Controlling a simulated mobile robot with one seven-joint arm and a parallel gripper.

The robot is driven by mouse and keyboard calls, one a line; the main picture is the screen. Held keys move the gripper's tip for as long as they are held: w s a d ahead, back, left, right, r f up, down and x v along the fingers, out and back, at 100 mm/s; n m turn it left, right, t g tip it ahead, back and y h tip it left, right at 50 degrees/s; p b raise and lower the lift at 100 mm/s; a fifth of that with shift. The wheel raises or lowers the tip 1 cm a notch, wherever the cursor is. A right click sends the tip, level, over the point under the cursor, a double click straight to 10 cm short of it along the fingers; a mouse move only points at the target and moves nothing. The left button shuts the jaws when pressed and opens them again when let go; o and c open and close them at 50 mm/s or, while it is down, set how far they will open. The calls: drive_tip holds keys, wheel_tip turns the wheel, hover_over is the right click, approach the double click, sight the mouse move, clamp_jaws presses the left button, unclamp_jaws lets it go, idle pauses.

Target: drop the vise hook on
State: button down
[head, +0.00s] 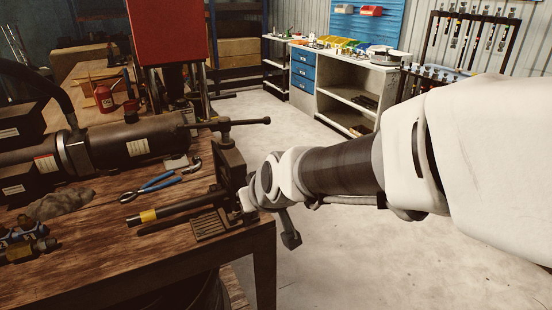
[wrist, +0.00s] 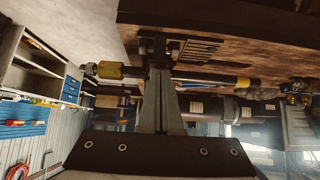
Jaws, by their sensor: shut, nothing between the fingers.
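The dark metal vise (head: 232,165) stands at the right edge of the wooden bench. A black hose (head: 182,208) with a yellow band lies at the vise's base level, its near end pointing left. In the wrist view the hose (wrist: 205,77) runs across behind my fingers, and a brass-coloured fitting (wrist: 108,71) sticks out on the other side. My gripper (head: 245,200) is at the vise's right side, low down. In the wrist view my gripper (wrist: 158,72) is shut and empty, its tips close to the vise and hose. I cannot clearly make out the vise hook; contact is unclear.
Blue-handled pliers (head: 150,187) and a ribbed plate (head: 210,225) lie on the bench (head: 120,262). A large dark cylinder (head: 125,140) lies behind them. A bar with a knob end (head: 240,122) juts right above the vise. The floor (head: 340,255) right of the bench is open.

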drive_tip(key=shift+s+d+f+t+y+b, duration=0.15)
drive_tip(key=shift+f+t+y+b, duration=0.4)
drive_tip(key=shift+b, duration=2.2)
drive_tip(key=shift+s+f+t+y+b, duration=0.2)
drive_tip(key=shift+f+t+b, duration=0.4)
drive_tip(key=shift+b, duration=2.15)
drive_tip(key=shift+t+b, duration=0.25)
drive_tip(key=shift+b, duration=1.25)
drive_tip(key=shift+s+d+r, duration=0.1)
drive_tip(key=shift+d+r, duration=0.05)
